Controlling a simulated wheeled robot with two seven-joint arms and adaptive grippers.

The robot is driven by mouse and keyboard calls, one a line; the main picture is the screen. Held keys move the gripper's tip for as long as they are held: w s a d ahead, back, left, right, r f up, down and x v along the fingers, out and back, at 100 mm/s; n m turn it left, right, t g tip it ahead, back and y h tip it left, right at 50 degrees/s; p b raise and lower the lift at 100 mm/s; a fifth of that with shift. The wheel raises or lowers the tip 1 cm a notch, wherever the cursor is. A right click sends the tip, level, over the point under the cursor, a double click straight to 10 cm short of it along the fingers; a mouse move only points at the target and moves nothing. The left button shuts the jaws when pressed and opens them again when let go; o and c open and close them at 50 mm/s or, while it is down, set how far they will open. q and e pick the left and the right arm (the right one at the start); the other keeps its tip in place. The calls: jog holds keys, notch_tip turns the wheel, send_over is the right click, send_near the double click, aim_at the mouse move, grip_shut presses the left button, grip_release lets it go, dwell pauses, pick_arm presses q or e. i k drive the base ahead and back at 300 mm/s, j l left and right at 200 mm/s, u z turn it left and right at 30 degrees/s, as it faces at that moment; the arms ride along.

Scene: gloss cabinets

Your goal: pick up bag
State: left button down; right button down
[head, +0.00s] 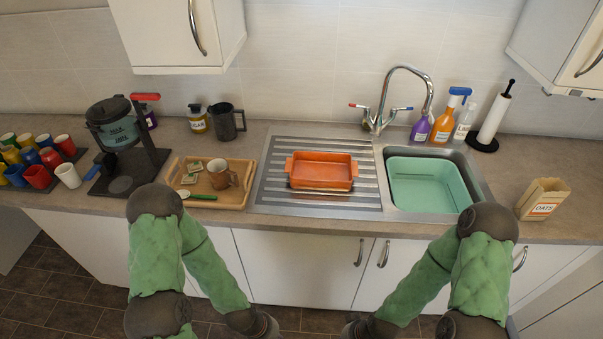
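A small tan paper bag (541,199) with a label that reads "OATS" stands upright on the counter at the right, to the right of the sink. Its top looks open. Both my arms are bent, with the elbows near the counter's front edge and the forearms running down toward the bottom middle. The forearms end in dark wrist parts at the lower picture edge, below the counter and well away from the bag. I cannot make out the fingers of either gripper.
The sink holds a mint-green basin (430,184). An orange dish (322,171) sits on the drainer. A paper towel holder (494,118) and bottles stand behind the bag. A wooden tray (235,197), coffee press and several mugs are at the left. Counter around the bag is clear.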

aim_at(544, 195)
jog(key=z, duration=1.1)
jog(key=i+j+u, duration=0.1)
jog(key=u, duration=0.25)
